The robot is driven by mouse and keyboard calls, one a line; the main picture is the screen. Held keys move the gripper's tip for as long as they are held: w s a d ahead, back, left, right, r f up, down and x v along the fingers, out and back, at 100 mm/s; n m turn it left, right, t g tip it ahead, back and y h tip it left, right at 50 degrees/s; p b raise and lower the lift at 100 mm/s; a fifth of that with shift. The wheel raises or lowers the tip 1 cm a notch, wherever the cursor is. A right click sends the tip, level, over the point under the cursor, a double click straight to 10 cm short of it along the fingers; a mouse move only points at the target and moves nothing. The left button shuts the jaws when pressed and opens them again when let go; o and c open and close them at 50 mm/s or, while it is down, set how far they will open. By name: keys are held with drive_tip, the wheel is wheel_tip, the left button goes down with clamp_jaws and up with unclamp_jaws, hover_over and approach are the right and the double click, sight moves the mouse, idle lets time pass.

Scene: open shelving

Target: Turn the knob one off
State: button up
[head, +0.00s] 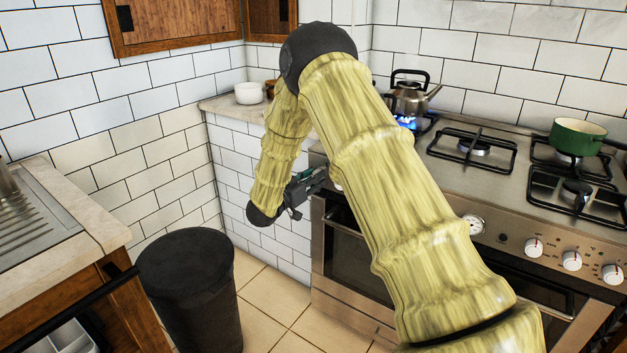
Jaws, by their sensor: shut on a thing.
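My gripper (318,179) is at the left end of the stove's front panel, shut on a stove knob there. My own arm and fingers hide most of that knob, so its angle cannot be told. Blue flame (406,122) burns on the back left burner, under a steel kettle (411,99). Three white knobs with red marks show at the right of the panel: one (534,247), a second (571,260) and a third (612,274). A round dial (473,224) sits left of them.
A green pot (577,137) stands on a back right burner. A black bin (191,290) stands on the floor left of the stove. A counter with a sink (40,215) is at the left. White bowls (249,93) sit on the corner counter. Floor between bin and oven is clear.

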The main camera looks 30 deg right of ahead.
drive_tip(key=m+y+b, duration=0.1)
drive_tip(key=m+b, duration=0.1)
drive_tip(key=m, duration=1)
drive_tip(key=shift+m, duration=0.4)
idle(0.3)
drive_tip(key=o, duration=1)
drive_tip(key=shift+r, duration=0.1)
drive_tip(key=shift+o, duration=0.2)
drive_tip(key=f+v, duration=0.1)
drive_tip(key=v, duration=1.1)
drive_tip(key=shift+s+r, duration=0.15)
drive_tip(key=shift+r, duration=0.2)
